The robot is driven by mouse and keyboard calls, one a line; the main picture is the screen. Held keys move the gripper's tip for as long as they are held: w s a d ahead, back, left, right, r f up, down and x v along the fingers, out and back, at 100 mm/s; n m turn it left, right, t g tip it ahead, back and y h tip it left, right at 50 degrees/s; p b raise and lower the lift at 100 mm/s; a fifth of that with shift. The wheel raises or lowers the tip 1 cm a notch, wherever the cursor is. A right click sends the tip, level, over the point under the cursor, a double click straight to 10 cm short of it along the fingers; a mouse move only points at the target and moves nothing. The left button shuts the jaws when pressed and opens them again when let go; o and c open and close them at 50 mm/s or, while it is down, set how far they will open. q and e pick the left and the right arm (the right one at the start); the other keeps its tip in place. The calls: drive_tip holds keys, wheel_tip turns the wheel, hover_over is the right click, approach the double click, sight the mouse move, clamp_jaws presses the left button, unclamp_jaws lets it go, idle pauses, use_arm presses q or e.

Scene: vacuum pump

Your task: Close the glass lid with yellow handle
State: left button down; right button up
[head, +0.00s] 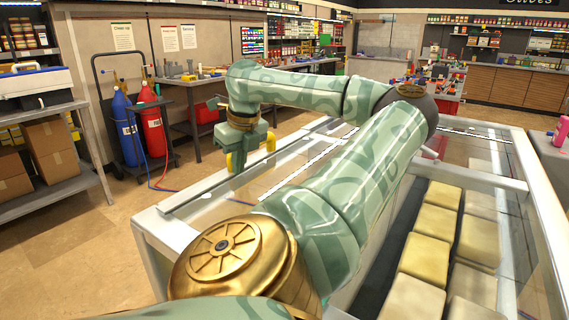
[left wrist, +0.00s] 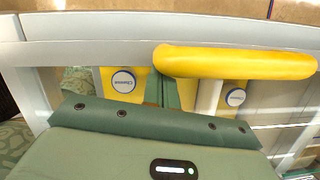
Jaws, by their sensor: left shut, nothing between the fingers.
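The glass lid (head: 215,207) lies in the white-framed chest in the head view. Its yellow handle (head: 270,143) shows beside my left gripper (head: 239,172), which partly hides it. In the left wrist view the yellow handle (left wrist: 235,62) is a thick horizontal bar on a pale post. My left gripper (left wrist: 164,95) is shut and empty there, its green fingers near the handle's left part. The handle overlaps the fingertips in that view, and I cannot tell whether they touch. How far the lid is open is unclear, as my arm hides part of the chest. My right gripper is out of view.
Pale yellow blocks (head: 430,235) sit in rows inside the chest. White frame bars (head: 470,178) cross it. A cart with blue (head: 124,125) and red (head: 151,125) gas cylinders stands beyond, left of a workbench. Shelving (head: 60,150) is at far left, with clear floor in front.

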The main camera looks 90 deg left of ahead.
use_arm(q)
drive_tip(key=shift+s+a, duration=0.55)
drive_tip(key=shift+s, duration=0.15)
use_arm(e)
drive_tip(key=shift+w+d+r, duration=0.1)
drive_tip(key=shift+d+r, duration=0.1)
use_arm(q)
drive_tip(key=shift+r, duration=0.1)
